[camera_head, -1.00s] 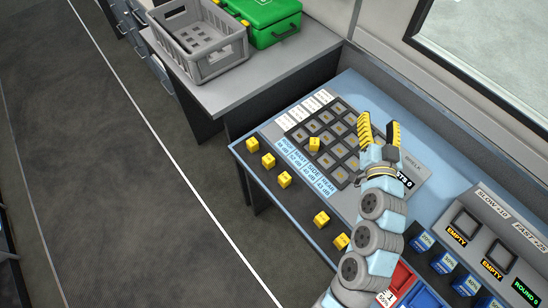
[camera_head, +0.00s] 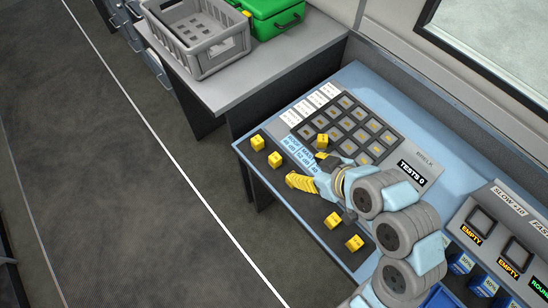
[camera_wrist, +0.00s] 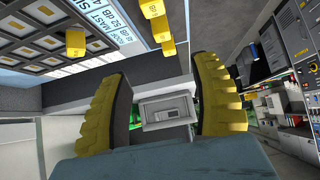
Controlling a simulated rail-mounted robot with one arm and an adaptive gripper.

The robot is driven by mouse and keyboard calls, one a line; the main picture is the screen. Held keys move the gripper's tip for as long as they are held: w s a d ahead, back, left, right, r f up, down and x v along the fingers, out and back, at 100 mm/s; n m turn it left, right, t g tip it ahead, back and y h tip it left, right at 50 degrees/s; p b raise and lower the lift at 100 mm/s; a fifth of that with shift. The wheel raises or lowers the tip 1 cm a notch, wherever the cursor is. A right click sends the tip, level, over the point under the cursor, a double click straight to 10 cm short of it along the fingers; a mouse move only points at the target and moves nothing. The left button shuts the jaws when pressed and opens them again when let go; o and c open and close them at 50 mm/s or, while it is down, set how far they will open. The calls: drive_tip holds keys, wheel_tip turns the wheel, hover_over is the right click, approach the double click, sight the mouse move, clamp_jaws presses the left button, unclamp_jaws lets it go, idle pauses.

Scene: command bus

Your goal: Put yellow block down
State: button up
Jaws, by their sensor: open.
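Several yellow blocks lie on the blue desk (camera_head: 368,85). One yellow block (camera_head: 322,140) sits on the dark grid panel (camera_head: 352,112), at its lower left side; it also shows in the wrist view (camera_wrist: 76,44). Two blocks (camera_head: 257,142) (camera_head: 275,159) sit along the front edge, left of my gripper. Two more (camera_head: 334,220) (camera_head: 354,243) sit nearer the camera. My gripper (camera_head: 307,168) is over the printed label strip by the panel. In the wrist view its yellow fingers (camera_wrist: 166,100) are apart, with no block between them. The spot behind the fingers is hidden.
A grey crate (camera_head: 178,52) and a green case (camera_head: 285,30) stand on a side counter beyond the desk. A console with blue card slots (camera_head: 462,262) is at the lower right. The desk strip behind the panel is clear.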

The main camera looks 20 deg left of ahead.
sight(278, 161)
drive_tip(key=x, duration=1.2)
drive_tip(key=shift+s, duration=0.1)
drive_tip(key=shift+p+x, duration=0.45)
drive_tip(key=shift+x, duration=2.15)
drive_tip(key=shift+s+f, duration=0.1)
drive_tip(key=shift+s, duration=0.05)
clamp_jaws()
